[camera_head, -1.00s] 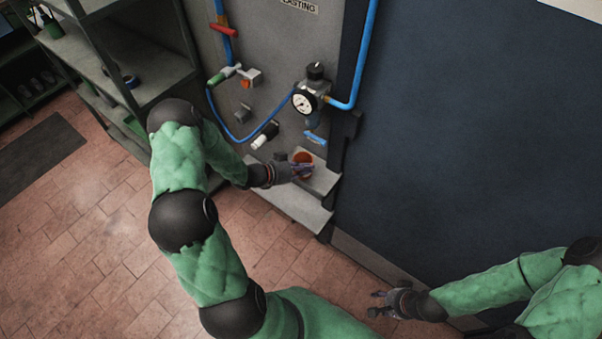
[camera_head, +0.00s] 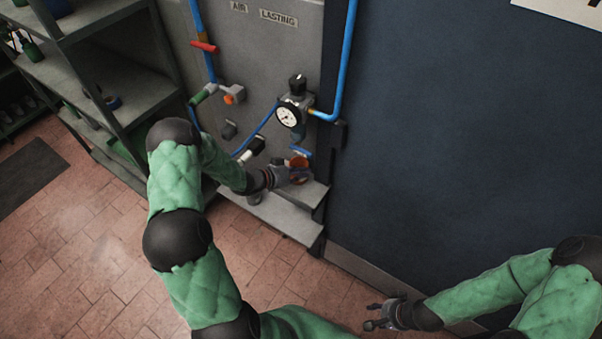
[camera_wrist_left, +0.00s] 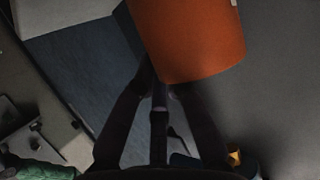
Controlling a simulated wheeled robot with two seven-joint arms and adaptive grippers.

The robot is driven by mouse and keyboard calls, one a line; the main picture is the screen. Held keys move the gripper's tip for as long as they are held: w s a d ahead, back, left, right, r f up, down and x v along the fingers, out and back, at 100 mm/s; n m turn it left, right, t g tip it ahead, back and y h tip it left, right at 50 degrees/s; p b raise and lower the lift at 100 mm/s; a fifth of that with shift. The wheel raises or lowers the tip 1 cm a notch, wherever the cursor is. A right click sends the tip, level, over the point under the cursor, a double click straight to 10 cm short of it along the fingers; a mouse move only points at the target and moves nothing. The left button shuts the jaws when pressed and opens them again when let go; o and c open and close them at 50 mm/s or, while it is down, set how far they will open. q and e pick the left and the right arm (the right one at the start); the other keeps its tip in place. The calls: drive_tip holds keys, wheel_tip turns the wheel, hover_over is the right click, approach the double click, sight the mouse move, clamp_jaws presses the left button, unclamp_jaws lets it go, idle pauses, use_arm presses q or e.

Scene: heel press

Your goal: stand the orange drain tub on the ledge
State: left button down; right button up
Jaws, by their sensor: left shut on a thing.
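The orange drain tub (camera_head: 299,163) is at my left gripper (camera_head: 290,174) in the head view, over the grey ledge (camera_head: 312,196) below the gauge unit. In the left wrist view the tub (camera_wrist_left: 195,40) fills the upper middle, and the dark fingers of my left gripper (camera_wrist_left: 165,85) reach its lower edge. My left gripper is shut on the tub. The hand hides part of the tub, and I cannot tell whether its base touches the ledge. My right gripper (camera_head: 374,317) is empty at the lower right, with its fingers apart.
A pressure gauge and regulator (camera_head: 291,112) sit on the grey panel just above the tub. A blue hose (camera_head: 257,133) and valve fittings (camera_head: 232,94) are to the left. A shelf rack (camera_head: 115,70) stands at far left.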

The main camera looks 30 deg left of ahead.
use_arm(q)
drive_tip(key=shift+s+f, duration=0.1)
drive_tip(key=shift+f, duration=0.3)
idle(0.4)
drive_tip(key=c, duration=1.2)
unclamp_jaws()
drive_tip(key=shift+f, duration=0.1)
drive_tip(key=shift+s+a+r, duration=0.1)
drive_tip(key=shift+a+r, duration=0.05)
drive_tip(key=shift+r, duration=0.05)
drive_tip(key=v, duration=1.1)
drive_tip(key=shift+s, duration=0.25)
